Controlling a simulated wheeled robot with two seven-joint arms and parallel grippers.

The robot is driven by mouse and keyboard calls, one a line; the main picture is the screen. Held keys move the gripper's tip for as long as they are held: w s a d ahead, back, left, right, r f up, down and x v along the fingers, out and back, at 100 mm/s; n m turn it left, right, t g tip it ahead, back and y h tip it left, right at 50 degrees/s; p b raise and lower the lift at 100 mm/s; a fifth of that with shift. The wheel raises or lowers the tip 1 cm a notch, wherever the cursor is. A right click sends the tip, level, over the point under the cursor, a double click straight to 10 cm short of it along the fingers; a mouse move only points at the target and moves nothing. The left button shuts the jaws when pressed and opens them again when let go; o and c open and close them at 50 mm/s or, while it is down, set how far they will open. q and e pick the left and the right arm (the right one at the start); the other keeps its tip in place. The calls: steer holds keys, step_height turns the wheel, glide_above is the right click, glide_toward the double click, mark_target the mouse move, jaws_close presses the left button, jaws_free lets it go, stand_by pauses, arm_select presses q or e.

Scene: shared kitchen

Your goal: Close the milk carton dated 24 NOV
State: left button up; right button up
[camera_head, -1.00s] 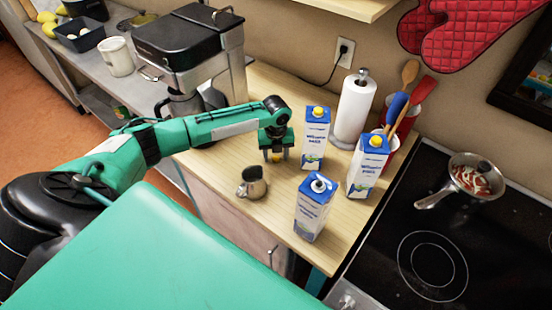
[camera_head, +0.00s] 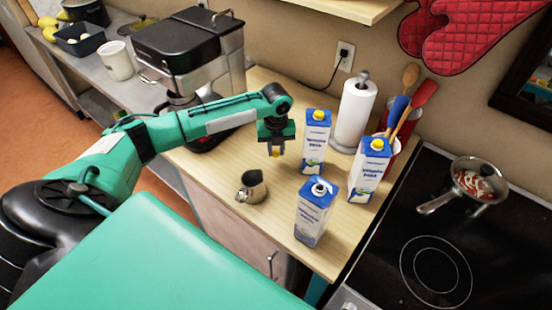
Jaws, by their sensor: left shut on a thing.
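Three blue and white milk cartons stand upright on the wooden counter. The front carton (camera_head: 314,215) has no yellow cap, and its white spout shows on top. The back carton (camera_head: 315,145) and the right carton (camera_head: 366,172) each have a yellow cap on. The dates are too small to read. My left gripper (camera_head: 275,152) points down, left of the back carton and behind the front one. It is shut on a small yellow cap (camera_head: 275,153), held above the counter. My right gripper is not in view.
A small metal jug (camera_head: 252,188) stands left of the front carton. A paper towel roll (camera_head: 353,115) and a utensil holder stand behind the cartons. The stove (camera_head: 430,240) with a pan (camera_head: 470,183) is on the right.

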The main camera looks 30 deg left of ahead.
mark_target(276, 153)
arm_select(q)
step_height(276, 153, up, 15)
steer(key=b, duration=0.3)
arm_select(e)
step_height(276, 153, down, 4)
arm_select(q)
steer(key=shift+r, duration=0.1)
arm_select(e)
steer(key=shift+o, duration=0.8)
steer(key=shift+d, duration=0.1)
